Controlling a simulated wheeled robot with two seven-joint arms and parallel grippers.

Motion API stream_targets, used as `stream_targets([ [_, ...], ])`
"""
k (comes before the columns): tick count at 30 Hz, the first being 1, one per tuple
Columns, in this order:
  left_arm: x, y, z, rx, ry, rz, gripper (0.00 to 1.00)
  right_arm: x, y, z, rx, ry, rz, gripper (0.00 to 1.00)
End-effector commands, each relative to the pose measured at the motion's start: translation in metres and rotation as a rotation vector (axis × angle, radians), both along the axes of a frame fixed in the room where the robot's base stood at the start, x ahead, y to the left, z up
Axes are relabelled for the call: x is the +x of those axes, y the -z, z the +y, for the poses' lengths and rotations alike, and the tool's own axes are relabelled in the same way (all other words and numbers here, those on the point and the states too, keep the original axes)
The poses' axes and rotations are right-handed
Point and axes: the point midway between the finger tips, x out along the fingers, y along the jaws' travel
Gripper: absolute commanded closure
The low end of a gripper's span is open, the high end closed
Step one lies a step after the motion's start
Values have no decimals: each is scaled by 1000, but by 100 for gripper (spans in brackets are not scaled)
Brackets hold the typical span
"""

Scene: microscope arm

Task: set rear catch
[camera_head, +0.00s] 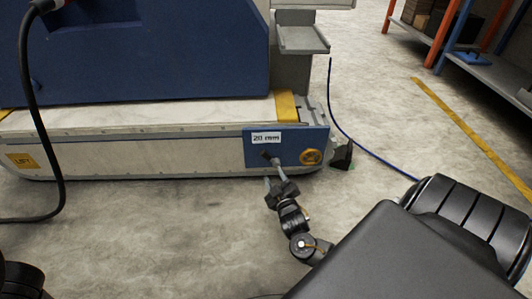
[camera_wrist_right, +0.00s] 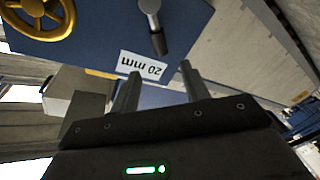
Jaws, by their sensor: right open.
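A small lever with a dark grip (camera_head: 266,156) sticks out of a blue panel (camera_head: 290,137) at the right end of the low pale base; no label names it as the rear catch. It also shows in the wrist view (camera_wrist_right: 158,40), its dark end pointing toward my right gripper. My right gripper (camera_head: 275,179) is in front of the panel, just below the lever in the head view. Its fingers (camera_wrist_right: 158,88) are apart with nothing between them, and the lever's end lies just beyond the tips. My left gripper is out of view.
A yellow handwheel (camera_head: 311,157) sits right of the lever, and a "20 mm" label (camera_head: 266,138) above it. A black wedge-shaped piece (camera_head: 342,156) stands at the base's right end. A dark cable (camera_head: 31,92) hangs at the left. Open concrete floor lies in front.

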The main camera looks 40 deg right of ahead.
Motion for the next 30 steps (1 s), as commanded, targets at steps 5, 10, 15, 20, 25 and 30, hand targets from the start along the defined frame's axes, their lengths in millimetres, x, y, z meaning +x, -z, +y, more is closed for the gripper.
stream_targets([
  [5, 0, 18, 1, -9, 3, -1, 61, 27, 5, -12, -2, 0, -4, 54],
  [10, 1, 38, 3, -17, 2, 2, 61, 57, 6, -24, -2, 0, -2, 54],
  [15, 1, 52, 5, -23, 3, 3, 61, 80, 4, -34, -1, 0, -1, 54],
  [20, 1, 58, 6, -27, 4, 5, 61, 91, 3, -38, 0, 0, 2, 54],
  [25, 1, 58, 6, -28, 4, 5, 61, 94, 1, -39, 0, 0, 2, 54],
  [30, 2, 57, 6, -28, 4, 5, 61, 94, 1, -39, 0, 0, 2, 55],
])
